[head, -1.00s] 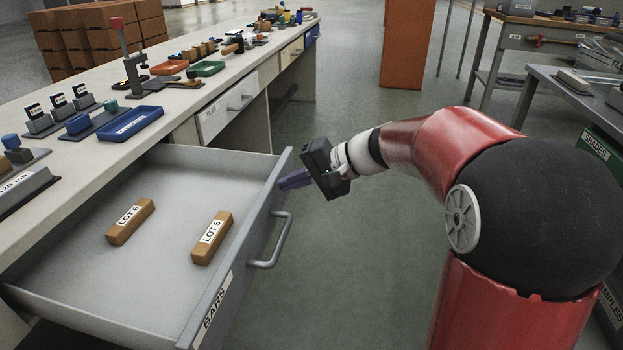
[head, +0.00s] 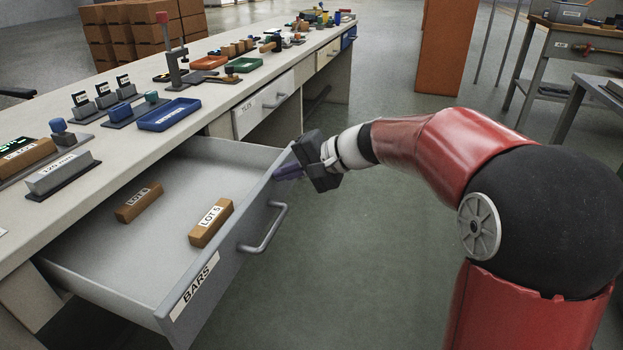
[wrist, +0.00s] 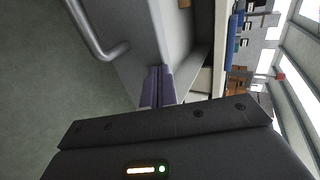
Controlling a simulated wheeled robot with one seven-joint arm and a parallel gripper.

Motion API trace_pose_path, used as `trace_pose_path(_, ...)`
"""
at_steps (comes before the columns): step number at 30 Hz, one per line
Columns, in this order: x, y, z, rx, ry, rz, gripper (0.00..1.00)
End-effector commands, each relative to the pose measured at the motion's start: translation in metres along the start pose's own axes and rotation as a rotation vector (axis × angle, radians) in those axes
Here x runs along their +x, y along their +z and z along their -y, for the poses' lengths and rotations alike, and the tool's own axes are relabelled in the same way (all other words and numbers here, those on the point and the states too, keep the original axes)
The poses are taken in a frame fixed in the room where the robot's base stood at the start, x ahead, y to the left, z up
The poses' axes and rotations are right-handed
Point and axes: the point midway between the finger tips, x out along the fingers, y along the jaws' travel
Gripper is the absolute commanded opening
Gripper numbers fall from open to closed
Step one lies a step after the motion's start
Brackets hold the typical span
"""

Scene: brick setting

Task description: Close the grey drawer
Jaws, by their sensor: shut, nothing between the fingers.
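The grey drawer (head: 228,262), labelled BARS, stands pulled out from the bench on the left in the head view. Its bar handle (head: 266,232) is on the front face; the handle also shows at the upper left of the wrist view (wrist: 97,32). Inside lie two brown bars, LOT 5 (head: 211,223) and LOT 6 (head: 139,202). My gripper (head: 279,173) is shut and empty, with its purple fingers at the far end of the drawer front, beyond the handle. In the wrist view the fingertips (wrist: 157,70) lie against or very near the front panel; I cannot tell whether they touch.
The bench top (head: 130,143) carries blue trays, blocks and tools above the drawer. A second, closed drawer (head: 265,104) is farther along. An orange cabinet (head: 446,45) stands at the back.

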Motion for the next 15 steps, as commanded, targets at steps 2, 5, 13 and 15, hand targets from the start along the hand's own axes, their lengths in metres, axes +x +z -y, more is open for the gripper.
trace_pose_path(2, 0.022, 0.001, 0.011, -0.002, 0.000, 0.005, 0.00)
trace_pose_path(5, 0.046, 0.001, 0.025, -0.001, 0.000, 0.005, 0.00)
trace_pose_path(13, 0.110, 0.001, 0.065, 0.001, 0.000, 0.004, 0.00)
trace_pose_path(15, 0.126, 0.001, 0.075, 0.001, -0.001, 0.004, 0.00)
